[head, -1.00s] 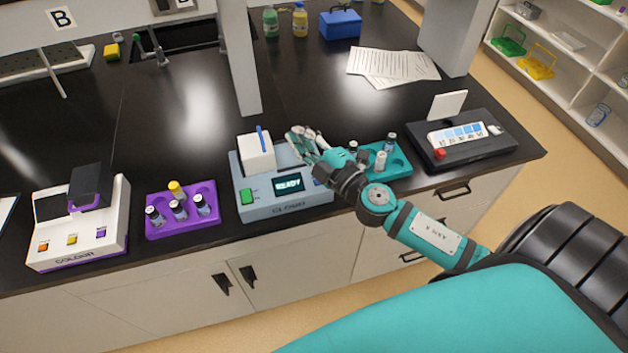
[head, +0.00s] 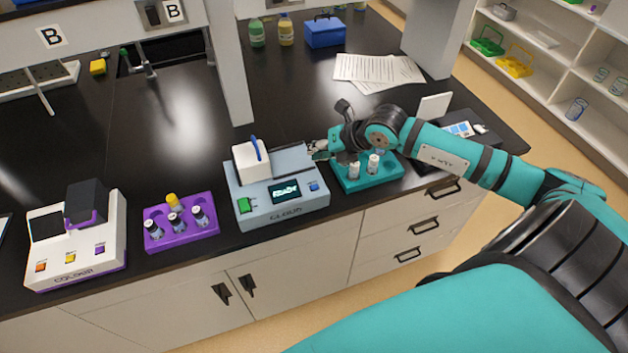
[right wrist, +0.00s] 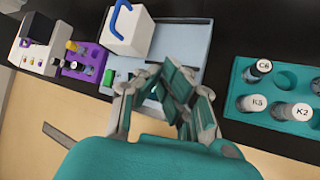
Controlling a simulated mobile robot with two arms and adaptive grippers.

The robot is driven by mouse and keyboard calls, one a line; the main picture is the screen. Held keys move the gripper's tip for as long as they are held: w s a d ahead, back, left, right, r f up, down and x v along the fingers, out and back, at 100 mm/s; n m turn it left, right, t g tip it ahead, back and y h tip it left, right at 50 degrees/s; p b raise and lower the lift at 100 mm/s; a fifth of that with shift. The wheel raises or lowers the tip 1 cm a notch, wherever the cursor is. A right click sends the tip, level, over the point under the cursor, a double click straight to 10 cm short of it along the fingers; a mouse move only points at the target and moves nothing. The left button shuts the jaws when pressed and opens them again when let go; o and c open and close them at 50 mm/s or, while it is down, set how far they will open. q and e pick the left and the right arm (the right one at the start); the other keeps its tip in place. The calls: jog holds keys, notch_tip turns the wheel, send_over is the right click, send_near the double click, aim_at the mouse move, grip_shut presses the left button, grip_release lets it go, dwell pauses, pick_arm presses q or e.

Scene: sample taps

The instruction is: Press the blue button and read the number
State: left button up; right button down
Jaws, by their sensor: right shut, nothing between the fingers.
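The blue button (head: 314,187) is on the front right of the grey-blue CLOUD meter (head: 325,200), right of its dark display (head: 285,193). The display shows READY and no number. A green button (head: 244,205) is left of the display. My right gripper (head: 314,150) is shut and empty near the meter's right back part, behind the blue button and apart from it. In the right wrist view the shut fingers (right wrist: 178,82) cover part of the meter (right wrist: 190,40), and the blue button and display are hidden. My left gripper is out of view.
A teal rack (head: 385,181) with labelled vials stands just right of the meter, under my right forearm. A purple rack (head: 185,240) with vials and a white COLOUR device (head: 110,235) stand to the left. A white block (head: 245,165) with a blue handle sits on the meter.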

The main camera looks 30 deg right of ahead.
jog(key=shift+f, duration=0.1)
jog(key=b, duration=0.5)
send_over(316, 185)
notch_tip(316, 185, down, 8)
jog(key=shift+r, duration=0.15)
jog(key=shift+d+f+b, duration=0.1)
jog(key=shift+f+b, duration=0.4)
jog(key=shift+b, duration=0.05)
dwell(0.7)
jog(key=shift+f+b, duration=0.35)
jog(key=shift+f, duration=0.05)
jog(key=shift+f+b, duration=0.35)
jog(key=shift+f, duration=0.05)
dwell(0.5)
jog(key=shift+r, duration=0.1)
jog(key=shift+r+p, duration=0.6)
jog(key=shift+r, duration=0.15)
